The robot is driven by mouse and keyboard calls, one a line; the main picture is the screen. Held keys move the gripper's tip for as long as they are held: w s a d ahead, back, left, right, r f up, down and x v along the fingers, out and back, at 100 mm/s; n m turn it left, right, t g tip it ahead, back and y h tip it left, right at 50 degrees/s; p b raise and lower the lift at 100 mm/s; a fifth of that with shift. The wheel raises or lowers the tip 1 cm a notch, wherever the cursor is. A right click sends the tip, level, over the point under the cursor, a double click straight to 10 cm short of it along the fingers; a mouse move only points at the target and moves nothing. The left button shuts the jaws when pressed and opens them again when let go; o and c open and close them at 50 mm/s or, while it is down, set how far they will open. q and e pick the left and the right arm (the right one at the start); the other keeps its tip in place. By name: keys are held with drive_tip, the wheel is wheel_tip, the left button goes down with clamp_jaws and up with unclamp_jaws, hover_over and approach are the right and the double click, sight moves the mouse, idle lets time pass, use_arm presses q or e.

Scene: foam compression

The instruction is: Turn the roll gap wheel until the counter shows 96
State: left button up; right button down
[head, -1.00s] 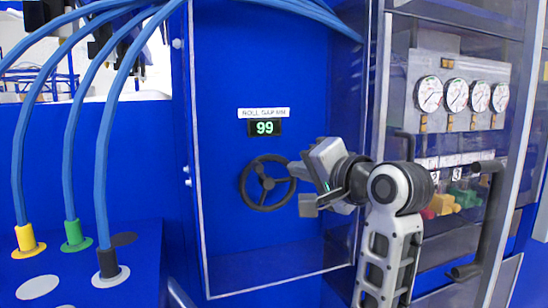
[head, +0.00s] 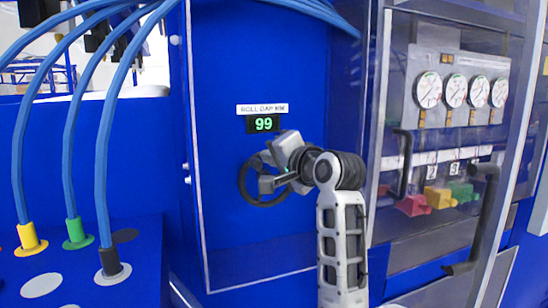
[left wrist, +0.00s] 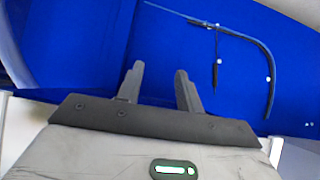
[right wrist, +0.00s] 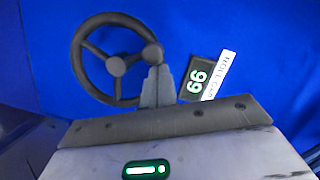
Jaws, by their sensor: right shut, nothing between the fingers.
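The dark roll gap wheel (head: 243,190) is on the blue panel under the counter (head: 264,124), which shows 99 in green. My right gripper (head: 266,182) is in front of the wheel and hides its right part in the head view. In the right wrist view the wheel (right wrist: 78,65) has spokes, a hub and a round knob (right wrist: 152,53) on its rim. The right fingers (right wrist: 158,80) are shut and empty, with their tips right by the knob; I cannot tell if they touch. My left gripper (left wrist: 158,85) is open and empty, outside the head view.
A clear-fronted cabinet with gauges (head: 455,91), coloured blocks (head: 437,197) and dark handles (head: 474,220) stands right of the panel. Blue hoses (head: 70,140) run down into coloured fittings (head: 75,230) on the left.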

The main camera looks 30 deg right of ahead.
drive_tip(key=shift+w+a+f+n, duration=0.1)
drive_tip(key=shift+a+n, duration=0.35)
drive_tip(key=shift+n, duration=0.25)
